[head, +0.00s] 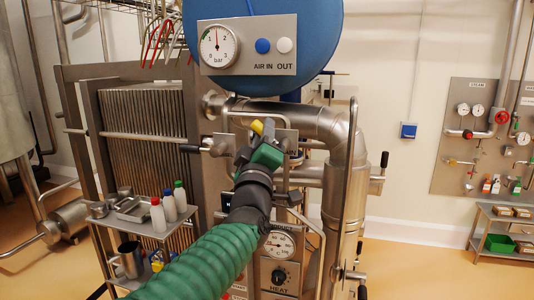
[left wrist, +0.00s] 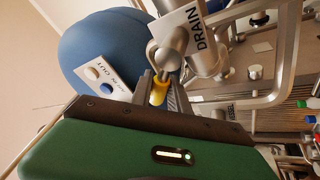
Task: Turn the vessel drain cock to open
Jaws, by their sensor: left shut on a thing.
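The drain cock has a yellow lever (left wrist: 160,90) on a round metal body (left wrist: 168,48), beside a white DRAIN label (left wrist: 196,30) in the left wrist view. In the head view the yellow lever (head: 257,127) shows just past the tip of my left gripper (head: 264,140). My left gripper (left wrist: 165,97) is shut on the lever, with its fingers on either side of it. The gripper and arm hide most of the cock's body in the head view. My right gripper is in neither view.
A blue vessel (head: 320,50) with an AIR IN/OUT gauge panel (head: 248,45) hangs above. Steel pipes (head: 340,150) stand to the right of the gripper. A plate stack (head: 145,125) and a small trolley (head: 185,240) with bottles are at left.

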